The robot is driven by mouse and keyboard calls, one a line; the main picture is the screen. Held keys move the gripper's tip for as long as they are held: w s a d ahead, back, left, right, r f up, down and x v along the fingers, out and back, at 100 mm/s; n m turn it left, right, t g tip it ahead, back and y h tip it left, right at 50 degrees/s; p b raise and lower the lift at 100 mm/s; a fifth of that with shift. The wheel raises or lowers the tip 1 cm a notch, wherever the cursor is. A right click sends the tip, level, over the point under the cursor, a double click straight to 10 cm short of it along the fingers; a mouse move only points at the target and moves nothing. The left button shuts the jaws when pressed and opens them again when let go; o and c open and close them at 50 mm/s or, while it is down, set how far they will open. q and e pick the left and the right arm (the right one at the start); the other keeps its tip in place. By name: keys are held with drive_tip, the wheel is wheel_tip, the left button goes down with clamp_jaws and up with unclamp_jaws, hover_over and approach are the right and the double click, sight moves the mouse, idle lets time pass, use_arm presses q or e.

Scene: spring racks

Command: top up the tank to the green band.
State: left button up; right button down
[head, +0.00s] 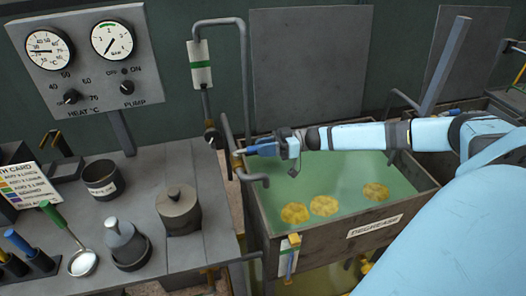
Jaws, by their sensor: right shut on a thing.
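The tank (352,240), labelled DEGREASE, holds pale green liquid (340,172) with several yellow patches (324,205) on its surface. Over its left rim stands a grey pipe with a spout (252,180) and a blue lever handle (262,148). My right gripper (283,146) comes in from the right over the tank and is shut on the blue handle. A white plate with a green band (201,68) hangs on the pipework above. My left gripper is out of view.
At left, a bench (205,225) bears a lidded pot (178,208), a dark cup (103,179), a ladle (75,250) and a grey flask (124,242). A panel (85,68) with two dials stands behind. A grey post (446,62) rises at right.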

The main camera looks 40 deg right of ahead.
drive_tip(key=shift+w+g, duration=0.1)
drive_tip(key=shift+g, duration=0.2)
drive_tip(key=c, duration=1)
unclamp_jaws()
drive_tip(key=shift+o, duration=0.2)
drive_tip(key=b+v, duration=0.2)
drive_tip(key=v, duration=1.2)
drive_tip(key=shift+f, duration=0.2)
drive_tip(key=shift+w, duration=0.1)
